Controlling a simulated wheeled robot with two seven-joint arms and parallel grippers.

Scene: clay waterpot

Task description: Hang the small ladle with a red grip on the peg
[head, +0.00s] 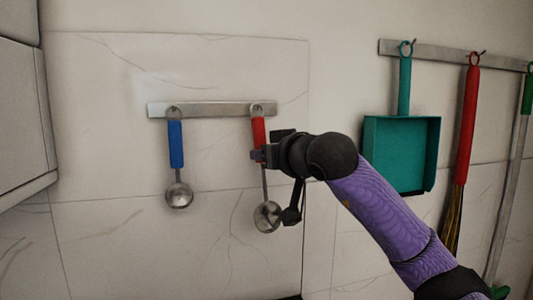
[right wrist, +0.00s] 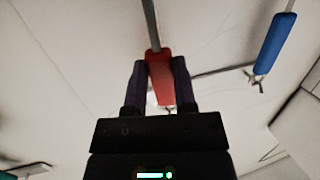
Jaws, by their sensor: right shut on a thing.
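The small ladle with a red grip (head: 258,131) hangs upright in front of the right end of a metal peg rail (head: 212,110). Its bowl (head: 267,217) points down. The ring at its top overlaps the rail, but I cannot tell whether it is on the peg. My right gripper (head: 259,155) is shut on the lower part of the red grip. In the right wrist view the red grip (right wrist: 160,78) sits between the two fingers. My left gripper is out of view.
A ladle with a blue grip (head: 176,146) hangs at the rail's left end. To the right, a second rail (head: 440,54) holds a teal dustpan (head: 402,150), a red-handled brush (head: 467,120) and a green-handled tool (head: 526,95). A pale cabinet (head: 22,120) stands at the left edge.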

